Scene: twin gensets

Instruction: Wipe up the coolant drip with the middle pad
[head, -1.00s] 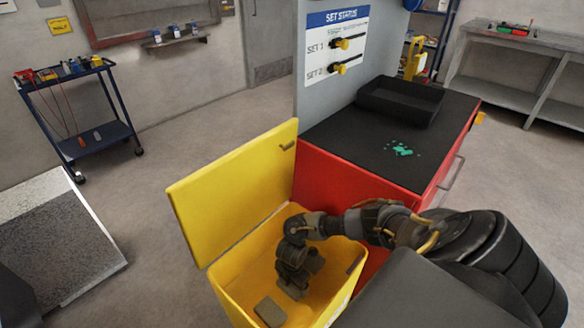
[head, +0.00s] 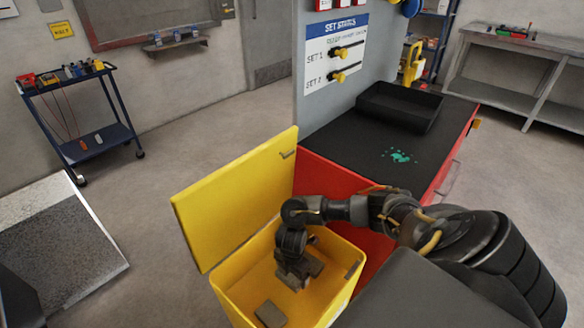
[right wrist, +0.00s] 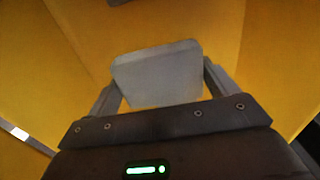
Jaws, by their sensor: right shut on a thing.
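The coolant drip is a teal splotch (head: 399,156) on the black top of the red cabinet. My right gripper (head: 294,280) points down inside the open yellow bin (head: 238,292). In the right wrist view it is shut on a flat grey pad (right wrist: 158,76), held between its two fingers. Another grey-brown pad (head: 270,313) lies in the near end of the bin, apart from the gripper. My wrist and fingers partly hide the held pad in the head view, so its place among the pads cannot be told. My left gripper is out of view.
The bin's raised yellow lid (head: 236,198) stands on its left side. The red cabinet (head: 326,180) borders the bin behind. A black tray (head: 400,106) sits behind the drip, before a grey panel (head: 312,112). The cabinet top around the drip is clear.

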